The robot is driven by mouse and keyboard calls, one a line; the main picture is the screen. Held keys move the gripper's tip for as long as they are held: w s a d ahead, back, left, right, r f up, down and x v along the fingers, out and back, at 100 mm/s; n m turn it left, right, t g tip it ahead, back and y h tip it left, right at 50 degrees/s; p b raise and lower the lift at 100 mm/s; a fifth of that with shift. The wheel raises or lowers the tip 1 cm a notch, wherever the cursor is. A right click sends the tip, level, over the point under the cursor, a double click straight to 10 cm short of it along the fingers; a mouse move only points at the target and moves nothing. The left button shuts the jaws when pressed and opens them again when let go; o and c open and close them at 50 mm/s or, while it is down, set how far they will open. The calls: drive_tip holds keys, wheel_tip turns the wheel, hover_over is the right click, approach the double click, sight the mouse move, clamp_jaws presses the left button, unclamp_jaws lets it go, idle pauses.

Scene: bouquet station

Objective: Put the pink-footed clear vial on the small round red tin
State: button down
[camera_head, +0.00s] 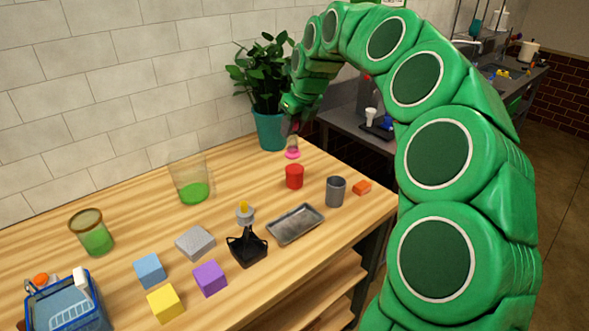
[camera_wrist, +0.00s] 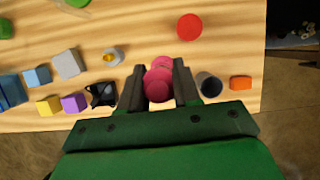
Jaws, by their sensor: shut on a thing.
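My gripper (camera_head: 293,124) is shut on the clear vial, whose pink foot (camera_head: 292,154) hangs down in the head view. The vial is upright or nearly so and held above the table. In the wrist view the vial (camera_wrist: 159,78) shows pink between the two dark fingers of my gripper (camera_wrist: 159,84). The small round red tin (camera_head: 294,176) stands on the table, just below the vial's foot in the head view. In the wrist view the tin (camera_wrist: 189,27) lies ahead and slightly right of the vial, clear of the fingers. Its top is bare.
A grey cup (camera_head: 336,191) and an orange block (camera_head: 362,188) stand right of the tin. A metal tray (camera_head: 295,224) lies in front. A black stand (camera_head: 247,246), coloured blocks and a green-filled glass (camera_head: 193,184) are left. A potted plant (camera_head: 271,130) stands behind.

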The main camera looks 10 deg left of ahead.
drive_tip(key=s+d+r, duration=0.2)
drive_tip(key=s+d, duration=0.1)
drive_tip(key=w+a+f, duration=0.3)
drive_tip(key=w+f, duration=0.6)
drive_tip(key=w, duration=0.3)
drive_tip(key=shift+w+a+f, duration=0.2)
drive_tip(key=shift+w+f, duration=0.1)
drive_tip(key=shift+f, duration=0.1)
idle(0.3)
drive_tip(key=shift+w+f, duration=0.2)
drive_tip(key=shift+f, duration=1.45)
drive_tip(key=shift+f, duration=0.15)
drive_tip(key=c, duration=0.8)
unclamp_jaws()
